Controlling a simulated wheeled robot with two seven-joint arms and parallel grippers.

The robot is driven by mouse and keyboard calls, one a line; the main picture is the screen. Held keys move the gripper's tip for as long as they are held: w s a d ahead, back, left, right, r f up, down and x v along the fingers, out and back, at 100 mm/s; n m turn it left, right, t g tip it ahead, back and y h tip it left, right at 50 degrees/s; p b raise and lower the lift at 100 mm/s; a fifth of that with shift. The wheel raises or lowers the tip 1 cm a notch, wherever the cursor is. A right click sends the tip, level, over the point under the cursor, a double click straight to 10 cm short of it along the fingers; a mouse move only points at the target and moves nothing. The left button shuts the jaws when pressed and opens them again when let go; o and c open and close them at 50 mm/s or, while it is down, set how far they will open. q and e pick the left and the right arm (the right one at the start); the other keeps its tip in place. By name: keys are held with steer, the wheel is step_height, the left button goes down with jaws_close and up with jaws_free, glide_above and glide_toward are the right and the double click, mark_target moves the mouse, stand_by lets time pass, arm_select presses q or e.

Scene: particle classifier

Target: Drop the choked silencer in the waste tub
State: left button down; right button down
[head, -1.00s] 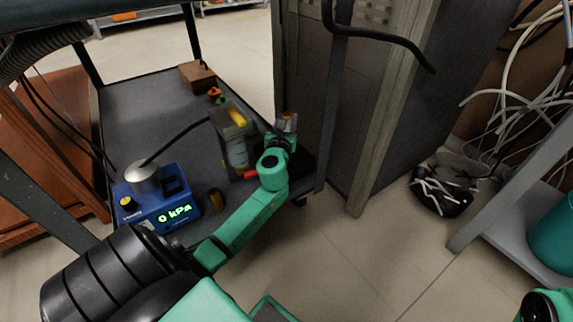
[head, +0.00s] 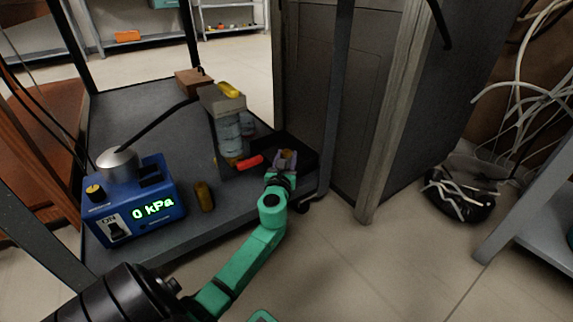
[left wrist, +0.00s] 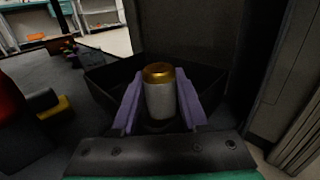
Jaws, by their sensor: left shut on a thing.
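The silencer (left wrist: 160,97), a pale grey cylinder with a gold-coloured cap, stands upright between the purple fingers of my left gripper (left wrist: 160,108) in the left wrist view. In the head view my left gripper (head: 286,160) is shut on it at the right end of the cart, and the fingers partly hide it. A black open-topped tub (left wrist: 102,78) lies around and beyond the silencer in the left wrist view. The silencer appears over or inside the tub; its lower end is hidden. The tub (head: 302,147) also shows behind the gripper in the head view. My right gripper is out of view.
A blue pressure gauge box (head: 135,205) reading 0 kPa stands on the grey cart. A brass-coloured cylinder (head: 204,197), a red cylinder (head: 249,162) and a stand with clear bowls (head: 229,135) are left of the gripper. A tall dark cabinet (head: 325,90) stands behind the tub.

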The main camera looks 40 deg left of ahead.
arm_select(q)
steer(key=shift+f, duration=0.1)
steer(key=shift+c, duration=2.2)
jaws_free()
steer(key=shift+s+d+r, duration=0.1)
steer(key=shift+s+r, duration=0.05)
steer(key=shift+r, duration=0.05)
steer(key=p+v, duration=0.3)
steer(key=v, duration=0.8)
steer(key=shift+s+d, duration=0.2)
steer(key=shift+s, duration=0.1)
